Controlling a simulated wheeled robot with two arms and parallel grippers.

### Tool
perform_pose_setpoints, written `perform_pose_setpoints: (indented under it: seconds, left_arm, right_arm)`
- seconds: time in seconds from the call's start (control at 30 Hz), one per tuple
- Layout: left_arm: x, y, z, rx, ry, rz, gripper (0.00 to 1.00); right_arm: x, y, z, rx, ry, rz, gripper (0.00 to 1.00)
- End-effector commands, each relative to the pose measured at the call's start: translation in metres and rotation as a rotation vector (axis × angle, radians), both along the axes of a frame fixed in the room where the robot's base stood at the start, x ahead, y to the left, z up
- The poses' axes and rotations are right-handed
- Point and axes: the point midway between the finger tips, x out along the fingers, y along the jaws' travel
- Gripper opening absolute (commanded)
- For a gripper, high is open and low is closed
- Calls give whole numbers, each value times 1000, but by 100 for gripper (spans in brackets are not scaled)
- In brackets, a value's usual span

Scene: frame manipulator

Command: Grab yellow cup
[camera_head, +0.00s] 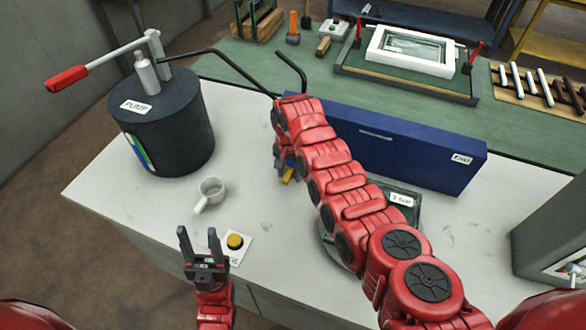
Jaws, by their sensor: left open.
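My left gripper (198,232) is open and empty, with its two dark fingers pointing up the picture at the front edge of the white table. A small pale grey-white cup (212,187) stands on the table just beyond it, its handle toward the gripper. No whole yellow cup shows. A small yellow patch (288,175) shows beside the far end of my right arm, and I cannot tell what it belongs to. My right gripper is mostly hidden there behind the arm, so its fingers cannot be made out.
A yellow button (235,241) on a white plate sits right of my left gripper. A dark pump drum (168,130) with a red-handled lever stands at left. A blue box (420,155) lies behind my right arm. A grey case (555,235) stands at right.

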Motion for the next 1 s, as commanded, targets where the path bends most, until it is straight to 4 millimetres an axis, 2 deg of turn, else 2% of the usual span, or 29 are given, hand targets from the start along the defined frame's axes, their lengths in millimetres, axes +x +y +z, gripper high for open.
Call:
perform_pose_setpoints:
  seconds: [0.03, 0.3, 0.33, 0.77, 1.0]
  left_arm:
    - [0, 0, 0, 0, 0, 0, 50]
    - [0, 0, 0, 0, 0, 0, 50]
    - [0, 0, 0, 0, 0, 0, 50]
    - [0, 0, -1, 0, 0, 0, 50]
    - [0, 0, -7, 0, 0, 0, 50]
  right_arm:
    - [0, 0, 0, 0, 0, 0, 50]
    - [0, 0, 0, 0, 0, 0, 2]
    - [0, 0, 0, 0, 0, 0, 0]
    - [0, 0, 1, 0, 0, 0, 0]
    - [2, 1, 10, 3, -7, 0, 0]
